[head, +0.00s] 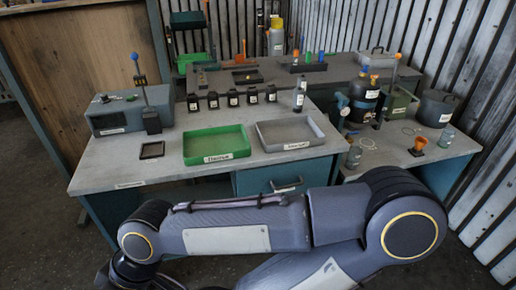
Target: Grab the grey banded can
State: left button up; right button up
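A small upright grey can (300,95) with a pale label and darker bands stands on the workbench, behind the grey tray and at the right end of a row of small black bottles. It looks like the grey banded can, though its bands are small and hard to read. A larger grey cylinder (276,38) with a yellowish top and a label stands far back by the wall. My arm crosses the foreground, well in front of the can and apart from it. Neither of my grippers shows in the head view.
A green tray (217,146) and a grey tray (291,135) sit near the bench's front edge. Several black bottles (233,98) line up behind. A grey box (129,111) stands left. A dark tank (363,98) and an orange funnel (418,145) are right.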

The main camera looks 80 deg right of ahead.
aim_at(354, 154)
jog(key=z, duration=3.7)
jog(key=u, duration=0.9)
jog(key=i+l+u, duration=0.15)
jog(key=l+u, duration=0.3)
jog(key=i+l+u, duration=0.15)
jog(key=l+u, duration=0.55)
jog(key=u, duration=0.15)
jog(key=l+u, duration=0.45)
jog(key=l, duration=0.45)
jog(key=k+l+u, duration=0.1)
jog(key=l, duration=0.35)
jog(key=k+l, duration=0.15)
jog(key=l, duration=0.3)
jog(key=l+u, duration=0.1)
jog(key=l, duration=0.3)
jog(key=k+l, duration=0.2)
jog(key=l, duration=0.25)
jog(key=k+l+u, duration=0.15)
jog(key=l, duration=0.3)
jog(key=i, duration=0.05)
